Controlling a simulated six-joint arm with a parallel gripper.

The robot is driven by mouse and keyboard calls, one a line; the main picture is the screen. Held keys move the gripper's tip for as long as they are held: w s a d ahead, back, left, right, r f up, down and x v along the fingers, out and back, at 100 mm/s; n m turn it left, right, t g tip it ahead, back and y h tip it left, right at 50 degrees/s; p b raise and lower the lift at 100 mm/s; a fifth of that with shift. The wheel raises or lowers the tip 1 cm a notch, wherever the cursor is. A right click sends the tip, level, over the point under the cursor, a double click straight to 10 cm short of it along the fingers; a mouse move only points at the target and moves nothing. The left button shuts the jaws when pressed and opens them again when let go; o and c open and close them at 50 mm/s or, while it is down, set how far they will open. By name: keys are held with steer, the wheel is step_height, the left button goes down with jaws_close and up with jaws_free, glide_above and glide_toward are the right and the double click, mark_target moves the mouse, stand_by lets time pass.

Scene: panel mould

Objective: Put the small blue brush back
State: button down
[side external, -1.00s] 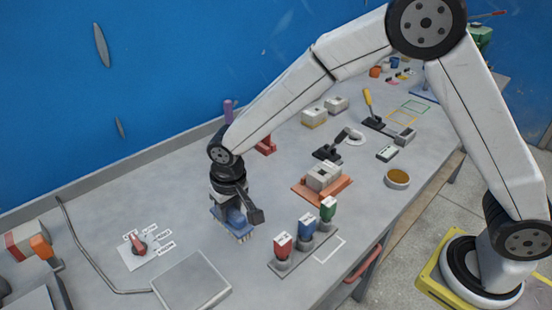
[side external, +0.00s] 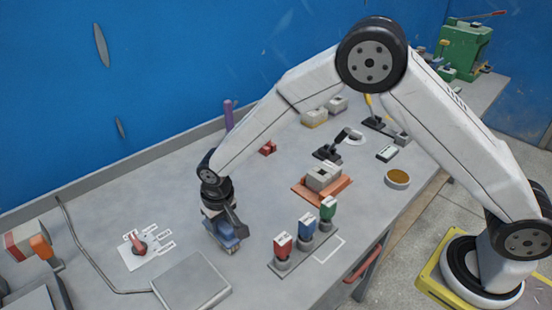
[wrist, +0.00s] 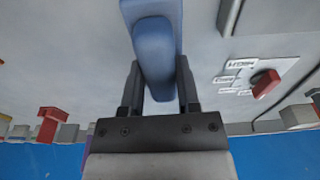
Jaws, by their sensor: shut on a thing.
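The blue brush (side external: 226,236) is in my gripper (side external: 222,226), low over the grey bench, left of the row of red, blue and green handled tools. I cannot tell whether its bristles touch the bench. In the wrist view, the blue brush (wrist: 155,45) lies between the two dark fingers of my gripper (wrist: 158,85), which are shut on its rounded handle. Its bristles are hidden there. A white outlined rectangle (side external: 328,249) on the bench, right of the handled tools, is empty.
The row of handled tools (side external: 305,239) stands close to the right of my gripper. A grey square plate (side external: 191,281) lies in front, and a red knob on a labelled white plate (side external: 138,247) is to the left. An orange tray with grey blocks (side external: 322,185) is behind right.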

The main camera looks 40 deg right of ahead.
mark_target(224, 225)
steer(key=shift+f, duration=0.55)
steer(key=shift+f, duration=0.15)
steer(key=shift+c, duration=1.6)
jaws_free()
steer(key=shift+r, duration=0.2)
step_height(224, 225, up, 12)
steer(key=s, duration=0.1)
steer(key=shift+s, duration=0.25)
